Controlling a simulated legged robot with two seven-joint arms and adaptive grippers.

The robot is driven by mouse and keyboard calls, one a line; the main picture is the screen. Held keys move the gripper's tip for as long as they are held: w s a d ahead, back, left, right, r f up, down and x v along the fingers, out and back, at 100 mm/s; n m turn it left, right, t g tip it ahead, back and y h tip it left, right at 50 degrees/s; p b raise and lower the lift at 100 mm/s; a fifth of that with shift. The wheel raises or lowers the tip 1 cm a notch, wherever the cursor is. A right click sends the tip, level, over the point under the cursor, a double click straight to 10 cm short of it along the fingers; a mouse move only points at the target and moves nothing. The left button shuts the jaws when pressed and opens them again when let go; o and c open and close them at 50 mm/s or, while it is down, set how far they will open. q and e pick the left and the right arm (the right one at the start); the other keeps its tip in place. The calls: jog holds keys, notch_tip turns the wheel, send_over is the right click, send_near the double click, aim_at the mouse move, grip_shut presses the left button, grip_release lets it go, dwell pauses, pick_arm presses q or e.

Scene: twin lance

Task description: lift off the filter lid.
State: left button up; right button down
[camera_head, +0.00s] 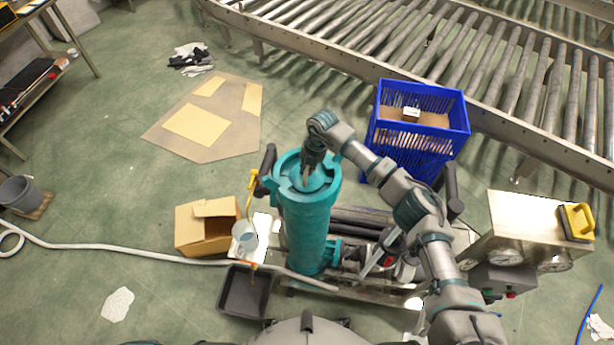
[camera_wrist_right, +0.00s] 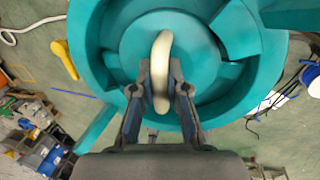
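The teal filter housing (camera_head: 305,230) stands upright in the middle of the head view. Its teal round lid (camera_head: 290,178) is at the top, partly covered by my right gripper (camera_head: 312,172). In the right wrist view the lid (camera_wrist_right: 205,45) fills the upper middle, with a pale curved handle (camera_wrist_right: 162,50) across it. The fingers of my right gripper (camera_wrist_right: 161,88) are on both sides of this handle and look closed on it. I cannot tell whether the lid is seated or slightly raised. My left gripper is not in view.
A blue crate (camera_head: 378,145) stands behind right of the housing. A gauge panel (camera_head: 520,225) is at right. A pale hose (camera_head: 130,256) crosses the floor.

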jog(key=shift+r, duration=0.1)
notch_tip(320, 180, up, 10)
jog(key=shift+f+b, duration=0.1)
jog(key=shift+b, duration=0.4)
dwell(0.4)
